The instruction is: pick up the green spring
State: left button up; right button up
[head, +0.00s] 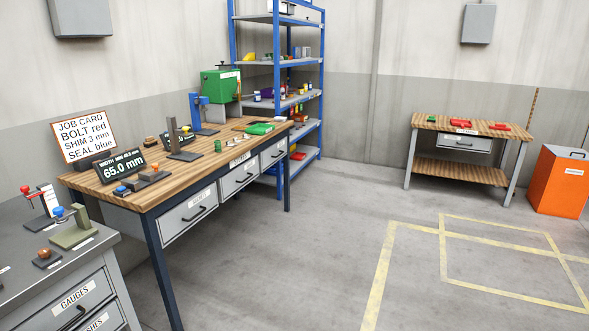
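I cannot pick out a green spring with certainty. A small green upright piece (218,146) stands on the wooden workbench (150,194) near its front edge; it is too small to tell whether it is a spring. Another small green thing (432,118) lies at the left of the far wooden bench (485,131), also too small to make out. Neither of my grippers is in view.
A grey gauge cabinet (84,268) stands at the front left. A blue shelf rack (321,90) stands behind the workbench. An orange bin (562,182) is at the far right. The middle floor, with yellow lines (382,268), is clear.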

aim_at(217, 148)
jog(key=i+u, duration=0.1)
jog(key=i, duration=0.75)
jog(key=i+l+u, duration=0.1)
jog(key=i, duration=0.75)
jog(key=l, duration=0.1)
